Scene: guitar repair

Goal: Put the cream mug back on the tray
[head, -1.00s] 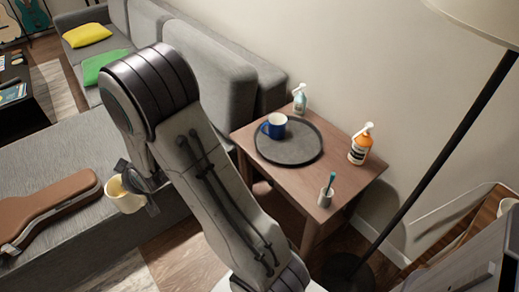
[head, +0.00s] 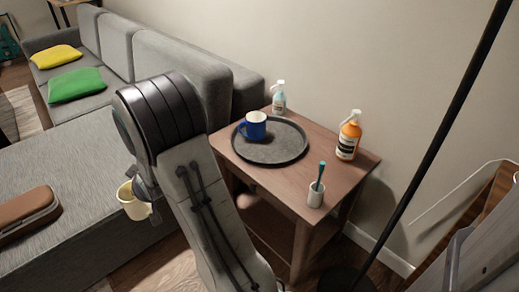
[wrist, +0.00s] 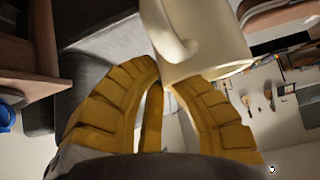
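The cream mug (head: 133,203) hangs in front of the sofa, at the lower left in the head view. My gripper (wrist: 162,80) is shut on it; the yellow fingers meet at the handle side of the mug (wrist: 208,35) in the wrist view. In the head view my arm hides most of the gripper. The round dark tray (head: 285,150) lies on the wooden side table (head: 335,190), to the right of the mug and apart from it.
A pump bottle (head: 278,98) stands behind the tray, an orange bottle (head: 349,135) to its right. A cup with a toothbrush (head: 316,193) stands at the table's front corner. A lamp pole (head: 435,135) rises at right. The tray's right half is clear.

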